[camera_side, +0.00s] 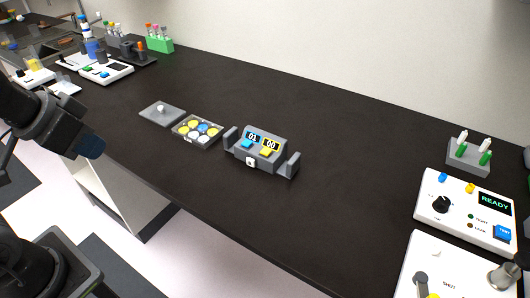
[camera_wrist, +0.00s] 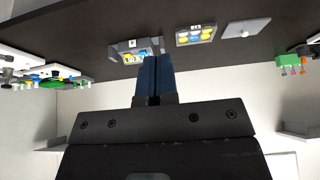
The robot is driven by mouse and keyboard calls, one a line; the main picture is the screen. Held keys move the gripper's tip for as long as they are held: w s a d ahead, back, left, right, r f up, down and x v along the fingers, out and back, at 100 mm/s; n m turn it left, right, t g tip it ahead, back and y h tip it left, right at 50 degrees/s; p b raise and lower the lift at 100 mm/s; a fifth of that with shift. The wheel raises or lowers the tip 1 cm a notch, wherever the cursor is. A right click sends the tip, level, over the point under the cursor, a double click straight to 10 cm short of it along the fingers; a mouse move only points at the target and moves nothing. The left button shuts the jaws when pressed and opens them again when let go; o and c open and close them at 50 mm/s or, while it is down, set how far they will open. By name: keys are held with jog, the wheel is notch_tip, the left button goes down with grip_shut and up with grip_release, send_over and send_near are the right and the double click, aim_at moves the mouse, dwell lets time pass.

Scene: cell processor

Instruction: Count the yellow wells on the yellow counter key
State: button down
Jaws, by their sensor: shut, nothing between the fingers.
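The grey counter (camera_side: 278,143) stands mid-bench with two displays. The left one reads 01 above a blue key (camera_side: 247,143); the right one reads 00 above the yellow counter key (camera_side: 266,152). Left of it lies a well plate (camera_side: 182,139) with yellow, blue and whitish wells; at least 3 look yellow. My gripper (camera_side: 92,147) is off the bench's front edge at the left, well apart from the counter. In the wrist view my gripper's dark blue fingers (camera_wrist: 154,72) are together and empty, and cover part of the counter (camera_wrist: 125,47). The plate (camera_wrist: 196,41) shows there too.
A grey lid with a knob (camera_side: 158,116) lies left of the plate. A READY instrument (camera_side: 460,208), a second device (camera_side: 450,270) and a tube rack (camera_side: 467,158) stand at the right. More devices and racks are at the far left. Bench between is clear.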

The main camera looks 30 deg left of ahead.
dwell(0.4)
jog(key=h, duration=0.7)
send_over(279, 148)
jog(key=s+a, duration=0.2)
jog(key=a, duration=0.1)
notch_tip(279, 148, down, 4)
jog(key=shift+s+d+r+m+t, duration=0.15)
jog(key=shift+m+t, duration=0.15)
jog(key=shift+f, duration=4.4)
jog(key=shift+f, duration=0.15)
jog(key=shift+f, duration=0.3)
